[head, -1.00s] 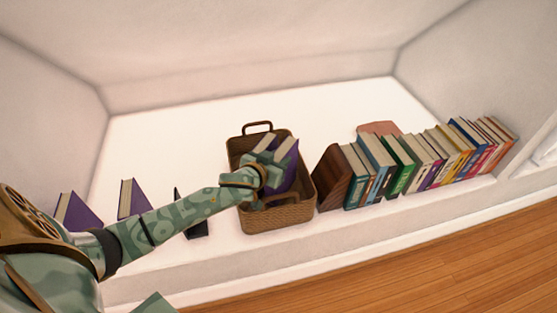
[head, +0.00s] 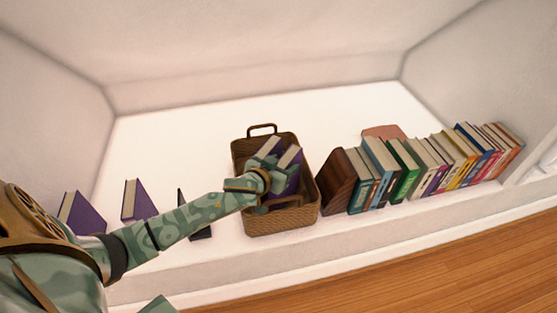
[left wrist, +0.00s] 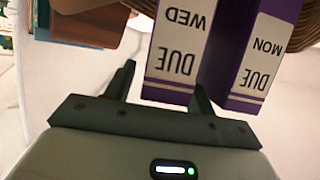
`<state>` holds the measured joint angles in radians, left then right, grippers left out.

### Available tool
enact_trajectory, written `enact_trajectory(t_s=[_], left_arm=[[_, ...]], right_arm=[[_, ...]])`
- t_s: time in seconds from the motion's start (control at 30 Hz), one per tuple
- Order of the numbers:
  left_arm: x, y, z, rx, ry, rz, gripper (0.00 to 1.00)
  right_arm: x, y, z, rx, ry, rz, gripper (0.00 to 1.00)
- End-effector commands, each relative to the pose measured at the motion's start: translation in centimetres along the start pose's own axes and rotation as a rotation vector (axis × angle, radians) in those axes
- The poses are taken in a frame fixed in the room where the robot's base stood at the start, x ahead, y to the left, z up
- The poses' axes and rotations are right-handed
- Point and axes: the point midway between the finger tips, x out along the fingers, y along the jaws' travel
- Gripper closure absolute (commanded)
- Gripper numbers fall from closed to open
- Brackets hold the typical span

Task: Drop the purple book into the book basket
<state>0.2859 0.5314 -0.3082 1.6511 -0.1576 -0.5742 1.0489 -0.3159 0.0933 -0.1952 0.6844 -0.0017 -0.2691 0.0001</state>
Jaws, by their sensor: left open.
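The brown woven book basket (head: 285,221) stands on the white ledge. Two purple books stand leaning inside it: one purple book (head: 268,150) on the left and another purple book (head: 290,166) on the right. In the left wrist view their spines read "DUE WED" (left wrist: 181,45) and "DUE MON" (left wrist: 262,55). My left gripper (head: 277,186) is at the basket's mouth, in front of the books. In the left wrist view its open fingers (left wrist: 163,92) lie either side of the WED book's end; contact cannot be told. My right gripper is out of view.
Two more purple books (head: 80,213) (head: 139,201) stand on the ledge at the left, near a black bookend (head: 199,232). A brown wooden bookend (head: 337,181) and a row of coloured books (head: 407,172) stand right of the basket.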

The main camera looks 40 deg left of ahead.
Motion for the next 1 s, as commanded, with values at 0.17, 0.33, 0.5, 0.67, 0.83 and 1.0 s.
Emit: enact_trajectory(t_s=[0.17,0.33,0.5,0.67,0.83,1.0], left_arm=[[-1.8,0.1,-1.4,-0.002,0.002,0.002,0.46],[-6.2,0.0,-1.7,-0.003,0.004,0.001,0.46],[-9.9,0.0,-1.6,-0.003,0.004,0.0,0.46],[-11.9,0.0,-1.3,-0.001,0.002,-0.001,0.46],[-12.5,0.0,-1.1,-0.001,0.001,0.0,0.46],[-12.5,0.2,-0.8,0.001,-0.002,0.003,0.46]], right_arm=[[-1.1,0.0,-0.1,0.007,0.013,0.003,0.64],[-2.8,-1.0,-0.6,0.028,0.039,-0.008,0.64],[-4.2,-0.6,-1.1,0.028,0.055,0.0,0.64],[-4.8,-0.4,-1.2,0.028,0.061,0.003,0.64],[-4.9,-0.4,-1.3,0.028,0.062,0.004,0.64],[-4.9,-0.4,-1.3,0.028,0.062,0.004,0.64]])
